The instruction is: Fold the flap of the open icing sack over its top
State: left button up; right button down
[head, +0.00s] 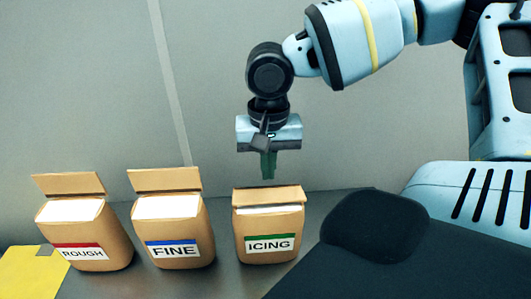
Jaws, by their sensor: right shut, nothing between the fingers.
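The icing sack (270,228) is a tan paper sack with a green-banded ICING label, upright on the grey table at the middle. Its tan flap (267,196) sits lower than the flaps on the other two sacks and seems tipped forward over the back of the top. A narrow white strip of the top still shows below it. My right gripper (268,167) points down, shut and empty, just above the flap. There seems to be a small gap between fingertips and flap. My left gripper is not in view.
The fine sack (175,225), blue label, stands to the left, and the rough sack (88,232), red label, farther left. Both have raised flaps and white tops. A yellow sheet (30,275) lies at the lower left. A grey wall (90,90) rises behind the table.

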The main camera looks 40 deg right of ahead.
aim_at(268, 191)
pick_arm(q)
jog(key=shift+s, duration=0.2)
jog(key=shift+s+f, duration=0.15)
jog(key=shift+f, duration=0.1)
pick_arm(e)
jog(key=shift+f, duration=0.35)
pick_arm(q)
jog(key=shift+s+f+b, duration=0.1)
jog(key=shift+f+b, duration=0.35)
jog(key=shift+b, duration=0.05)
pick_arm(e)
jog(key=shift+f, duration=0.95)
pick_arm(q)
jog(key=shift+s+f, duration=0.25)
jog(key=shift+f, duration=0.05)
pick_arm(e)
jog(key=shift+f, duration=0.5)
